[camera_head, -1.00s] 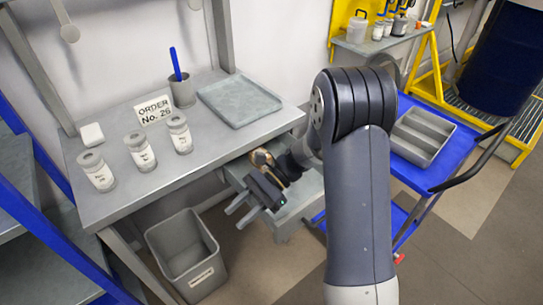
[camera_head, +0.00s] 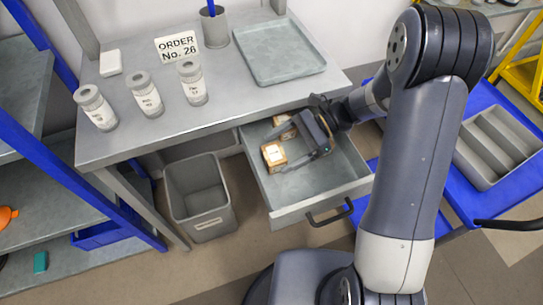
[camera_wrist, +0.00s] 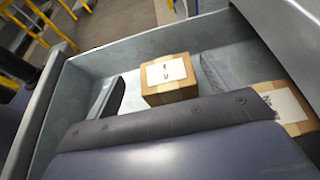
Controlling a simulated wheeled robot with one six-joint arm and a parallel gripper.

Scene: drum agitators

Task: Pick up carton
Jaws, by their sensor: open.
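A small brown carton with a white label (camera_head: 273,154) sits in the open grey drawer (camera_head: 345,180). My gripper (camera_head: 279,151) is open inside the drawer area, with its fingers pointing left toward this carton. In the wrist view the carton (camera_wrist: 170,82) appears between the two spread fingers (camera_wrist: 162,76), with gaps on both sides. A second labelled carton (camera_head: 286,127) is farther back in the drawer, partly hidden by my gripper. It also shows at the right of the wrist view (camera_wrist: 290,104), beyond the right finger.
The worktop (camera_head: 130,125) above holds several labelled jars, a grey tray (camera_head: 282,52) and an order sign (camera_head: 177,46). A grey bin (camera_head: 199,195) stands left of the drawer; a blue cart is at right.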

